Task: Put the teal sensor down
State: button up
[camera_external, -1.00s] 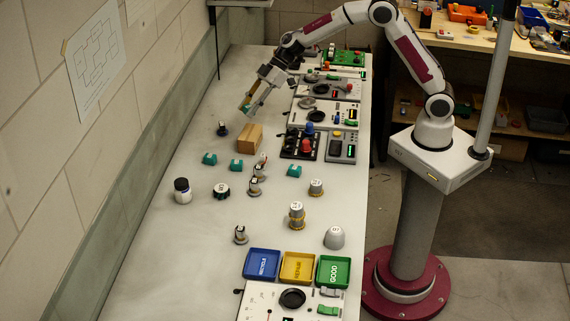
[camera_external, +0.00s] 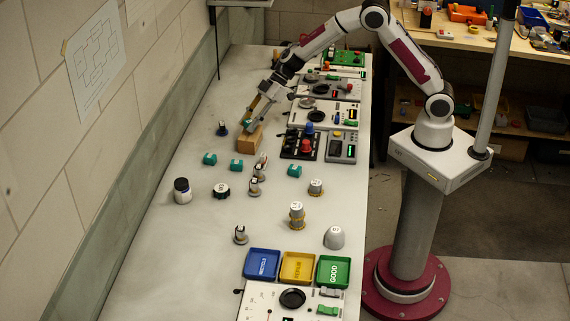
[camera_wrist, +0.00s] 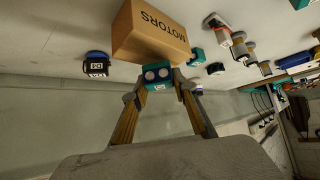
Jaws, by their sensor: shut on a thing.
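My gripper (camera_wrist: 158,88) is shut on a teal sensor (camera_wrist: 158,76) with two round pale faces, held between the fingertips in the wrist view. In the external view my gripper (camera_external: 252,117) points down at the brown MOTORS box (camera_external: 248,142), and only a little teal shows at its tips. In the wrist view the sensor overlaps the near edge of the MOTORS box (camera_wrist: 150,35); I cannot tell whether it touches the box or the bench.
Other teal blocks stand nearby, one at the left (camera_external: 209,159) and one below the box (camera_external: 236,165). A dark blue-and-black part (camera_external: 222,129) is left of the box. Panels line the right edge; trays (camera_external: 262,264) stand in front. The left bench strip is clear.

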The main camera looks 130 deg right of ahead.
jog(key=shift+f, duration=0.6)
jog(key=shift+f, duration=0.1)
jog(key=o, duration=1)
jog(key=shift+s+r, duration=0.45)
jog(key=shift+r, duration=0.15)
jog(key=v, duration=1)
jog(key=shift+s+r, duration=0.2)
jog(key=shift+s, duration=0.1)
